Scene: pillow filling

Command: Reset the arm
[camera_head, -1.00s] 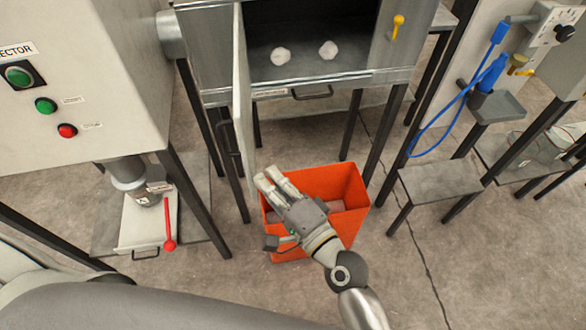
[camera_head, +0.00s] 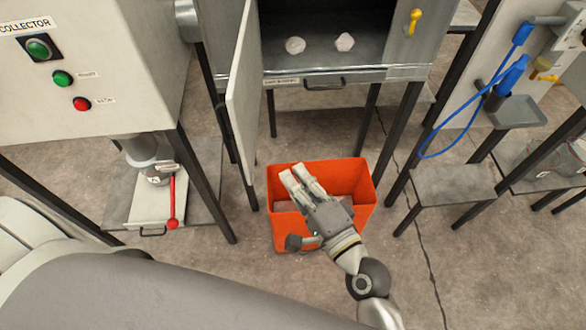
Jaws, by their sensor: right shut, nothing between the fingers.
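My right gripper (camera_head: 298,174) is shut and empty. It is over the orange bin (camera_head: 361,205), its fingers pointing up and left across the bin's opening. The gripper and wrist hide part of the bin's inside and front; something greyish shows at the bottom of the bin. My left gripper does not show.
A metal cabinet with its door (camera_head: 242,100) swung open stands behind the bin, with two white lumps (camera_head: 295,45) (camera_head: 344,42) inside. A collector machine (camera_head: 90,90) with buttons and a red lever (camera_head: 173,200) is at left. Small tables (camera_head: 450,184) and a blue hose (camera_head: 470,115) are at right.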

